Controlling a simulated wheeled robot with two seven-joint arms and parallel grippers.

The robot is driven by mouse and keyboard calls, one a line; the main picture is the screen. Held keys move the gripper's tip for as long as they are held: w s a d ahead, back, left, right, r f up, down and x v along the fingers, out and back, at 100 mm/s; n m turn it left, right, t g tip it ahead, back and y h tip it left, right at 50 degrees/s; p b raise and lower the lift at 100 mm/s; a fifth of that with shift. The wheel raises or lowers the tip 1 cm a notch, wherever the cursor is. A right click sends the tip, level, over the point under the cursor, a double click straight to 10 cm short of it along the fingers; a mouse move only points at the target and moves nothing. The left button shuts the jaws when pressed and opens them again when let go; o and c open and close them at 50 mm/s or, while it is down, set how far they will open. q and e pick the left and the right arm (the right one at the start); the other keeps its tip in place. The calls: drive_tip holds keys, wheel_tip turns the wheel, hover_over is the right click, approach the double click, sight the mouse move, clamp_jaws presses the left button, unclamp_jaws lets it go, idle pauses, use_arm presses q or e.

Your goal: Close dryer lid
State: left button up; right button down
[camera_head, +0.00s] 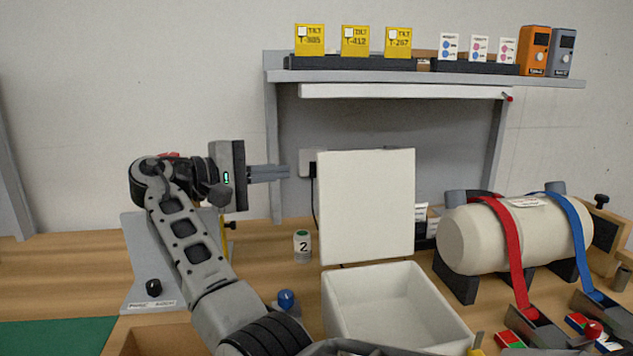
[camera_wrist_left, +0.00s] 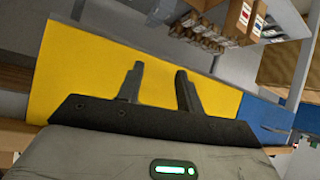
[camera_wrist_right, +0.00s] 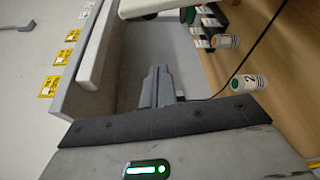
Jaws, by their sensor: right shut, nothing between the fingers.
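The white dryer lid (camera_head: 366,205) stands upright and open at the back edge of the white open-topped box (camera_head: 345,318) on the table. The inside of the box looks empty. My right gripper (camera_head: 285,172) is to the left of the lid, level with its upper part, fingers pointing right and apart from it. In the right wrist view its fingers (camera_wrist_right: 157,85) are together and hold nothing. My left gripper (camera_wrist_left: 156,85) shows only in the left wrist view, fingers apart and empty in front of a yellow panel.
A small cup marked 2 (camera_head: 302,246) stands left of the lid. A cream cylinder (camera_head: 490,240) with red and blue straps is to the right. A shelf (camera_head: 430,76) with yellow tags hangs above. A blue knob (camera_head: 287,300) is left of the box.

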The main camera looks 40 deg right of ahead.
drive_tip(key=s+d, duration=0.1)
drive_tip(key=d, duration=0.1)
drive_tip(key=s+d+p, duration=0.1)
drive_tip(key=d, duration=0.2)
drive_tip(key=s+d+p, duration=0.1)
drive_tip(key=s+d, duration=0.1)
drive_tip(key=d, duration=0.1)
drive_tip(key=shift+d, duration=0.2)
use_arm(q)
drive_tip(key=shift+a+r+p, duration=0.25)
drive_tip(key=shift+r+p, duration=0.05)
drive_tip(key=shift+r, duration=0.05)
use_arm(e)
drive_tip(key=shift+s+a, duration=0.15)
drive_tip(key=shift+s, duration=0.2)
